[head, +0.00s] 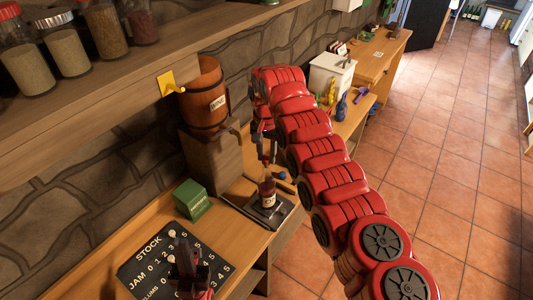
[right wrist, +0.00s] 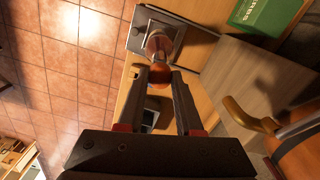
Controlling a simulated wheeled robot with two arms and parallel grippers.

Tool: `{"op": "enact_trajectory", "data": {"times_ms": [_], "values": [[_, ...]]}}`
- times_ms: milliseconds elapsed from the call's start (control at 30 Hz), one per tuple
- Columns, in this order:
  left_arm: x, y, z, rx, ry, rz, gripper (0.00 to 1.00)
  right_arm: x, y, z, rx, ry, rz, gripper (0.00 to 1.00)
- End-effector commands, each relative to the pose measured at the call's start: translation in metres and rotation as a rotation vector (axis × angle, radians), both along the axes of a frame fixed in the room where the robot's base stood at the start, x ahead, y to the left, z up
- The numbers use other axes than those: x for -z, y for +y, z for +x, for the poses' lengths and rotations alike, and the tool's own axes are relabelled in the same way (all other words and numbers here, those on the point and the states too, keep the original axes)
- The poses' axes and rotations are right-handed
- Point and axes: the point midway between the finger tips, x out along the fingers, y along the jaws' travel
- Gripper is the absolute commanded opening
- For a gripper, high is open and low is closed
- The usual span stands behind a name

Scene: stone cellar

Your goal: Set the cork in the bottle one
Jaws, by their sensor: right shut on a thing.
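A small dark bottle with a pale label (head: 268,199) stands upright on a dark flat stand on the bench. In the right wrist view the bottle (right wrist: 161,42) is just beyond my fingertips. My right gripper (head: 266,160) points down above the bottle's neck. In the right wrist view its fingers (right wrist: 160,76) are shut on a small orange-brown piece, which looks like the cork (right wrist: 160,73). The cork is in line with the bottle; I cannot tell if they touch. My left gripper (head: 188,268) is low over the stock board, and its jaws are unclear.
A green box (head: 192,200) and a black stock board (head: 150,275) lie left of the bottle. A wine barrel (head: 203,100) stands on a wooden block behind. A shelf with jars (head: 100,35) overhangs the left. A small blue thing (head: 282,175) is near the bottle.

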Motion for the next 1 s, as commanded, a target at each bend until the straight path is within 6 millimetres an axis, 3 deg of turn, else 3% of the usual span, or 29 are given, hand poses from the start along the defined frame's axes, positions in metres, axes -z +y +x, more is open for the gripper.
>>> {"op": "enact_trajectory", "data": {"times_ms": [767, 800, 933, 1000], "values": [[0.0054, 0.0000, 0.0000, 0.000, 0.000, 0.000, 0.00, 0.0102, 0.0000, 0.0000, 0.000, 0.000, 0.000, 0.00], [0.0054, 0.0000, 0.0000, 0.000, 0.000, 0.000, 0.00, 0.0102, 0.0000, 0.0000, 0.000, 0.000, 0.000, 0.41], [0.0054, 0.0000, 0.0000, 0.000, 0.000, 0.000, 0.00, 0.0102, 0.0000, 0.0000, 0.000, 0.000, 0.000, 0.65], [0.0054, 0.0000, 0.0000, 0.000, 0.000, 0.000, 0.00, 0.0102, -0.0001, -0.0001, 0.000, 0.000, 0.000, 0.69]]}}
